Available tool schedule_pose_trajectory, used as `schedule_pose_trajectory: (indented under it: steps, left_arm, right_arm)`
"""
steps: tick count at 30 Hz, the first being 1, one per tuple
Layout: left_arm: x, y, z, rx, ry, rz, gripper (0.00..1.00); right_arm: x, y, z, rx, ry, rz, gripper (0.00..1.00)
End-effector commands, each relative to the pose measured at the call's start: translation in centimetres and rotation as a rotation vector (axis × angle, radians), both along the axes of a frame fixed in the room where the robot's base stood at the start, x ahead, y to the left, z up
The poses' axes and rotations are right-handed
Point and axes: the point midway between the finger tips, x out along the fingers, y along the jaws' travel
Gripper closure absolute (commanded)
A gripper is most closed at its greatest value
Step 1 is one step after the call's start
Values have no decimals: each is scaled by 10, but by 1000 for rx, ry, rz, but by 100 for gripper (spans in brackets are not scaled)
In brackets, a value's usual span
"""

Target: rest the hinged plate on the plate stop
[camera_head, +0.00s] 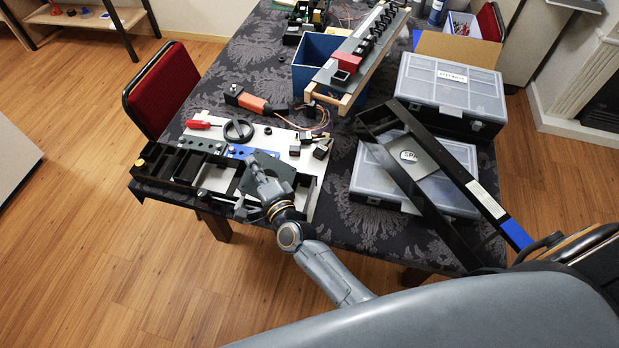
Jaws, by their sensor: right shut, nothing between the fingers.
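A dark grey plate (280,167), which looks like the hinged plate, is tilted over the right part of a black frame (175,165) at the table's front left corner. My right gripper (254,168) is in front of this plate and hides part of it. Its fingers are shut with nothing between them. I cannot tell whether they touch the plate. The plate's hinge and the plate stop cannot be made out for certain. My left gripper is not in view.
Right of the frame are grey-lidded cases (450,85) and a long black frame (440,165) lying across one case. Behind are a red screwdriver (198,124), a black ring (239,130), an orange-handled tool (252,103) and a blue bin (312,62). A red chair (170,88) stands at the left.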

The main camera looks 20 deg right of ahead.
Motion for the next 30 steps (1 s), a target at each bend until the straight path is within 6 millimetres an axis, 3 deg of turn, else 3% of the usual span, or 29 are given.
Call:
schedule_pose_trajectory:
  steps: [23, 30]
  left_arm:
    - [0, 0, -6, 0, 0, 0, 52]
    - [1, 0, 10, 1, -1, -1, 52]
  right_arm:
    - [0, 0, -7, 0, 0, 0, 100]
    - [3, 0, 11, 0, -1, 0, 100]
